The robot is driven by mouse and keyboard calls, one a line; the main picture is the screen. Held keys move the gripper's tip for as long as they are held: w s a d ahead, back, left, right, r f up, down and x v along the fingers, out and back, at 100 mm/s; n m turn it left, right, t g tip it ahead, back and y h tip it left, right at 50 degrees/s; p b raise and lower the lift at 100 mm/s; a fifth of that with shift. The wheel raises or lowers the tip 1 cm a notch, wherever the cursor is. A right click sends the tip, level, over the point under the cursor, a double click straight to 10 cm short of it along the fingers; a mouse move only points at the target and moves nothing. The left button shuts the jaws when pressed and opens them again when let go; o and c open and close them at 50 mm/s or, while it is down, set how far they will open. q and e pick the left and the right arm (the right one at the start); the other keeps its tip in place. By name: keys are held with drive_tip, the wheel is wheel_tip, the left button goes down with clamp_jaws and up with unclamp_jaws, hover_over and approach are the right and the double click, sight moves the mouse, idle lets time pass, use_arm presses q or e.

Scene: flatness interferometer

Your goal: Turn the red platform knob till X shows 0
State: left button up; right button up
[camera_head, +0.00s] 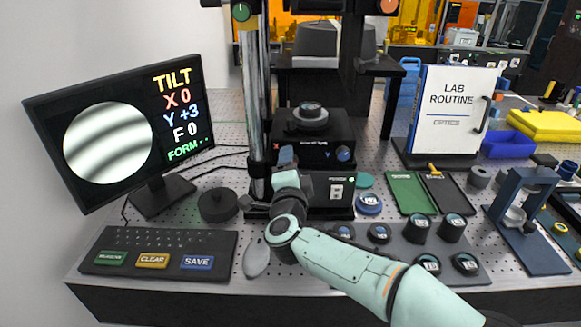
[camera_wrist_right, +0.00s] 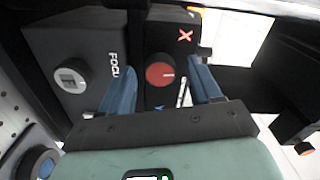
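The monitor (camera_head: 120,135) at the left reads TILT, X 0, Y +3, F 0, above a FORM line, beside a round picture of curved fringes. The red knob (camera_wrist_right: 160,74) shows in the right wrist view on a dark block, below a red X mark (camera_wrist_right: 185,36). My right gripper (camera_wrist_right: 163,88) is open, with one blue finger to each side of the knob. A gap shows between the knob and each finger. In the head view my right gripper (camera_head: 285,158) is at the platform's front and hides the red knob. My left gripper is not in view.
A blue knob (camera_head: 343,154) sits right of my gripper on the platform front. A grey focus knob (camera_wrist_right: 71,80) is on a block in the wrist view. The keyboard (camera_head: 160,240) lies at the front left. A tray of dark cylinders (camera_head: 400,250) is at the right.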

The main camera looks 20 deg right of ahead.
drive_tip(key=v, duration=1.3)
drive_tip(key=shift+s, duration=0.2)
idle(1.2)
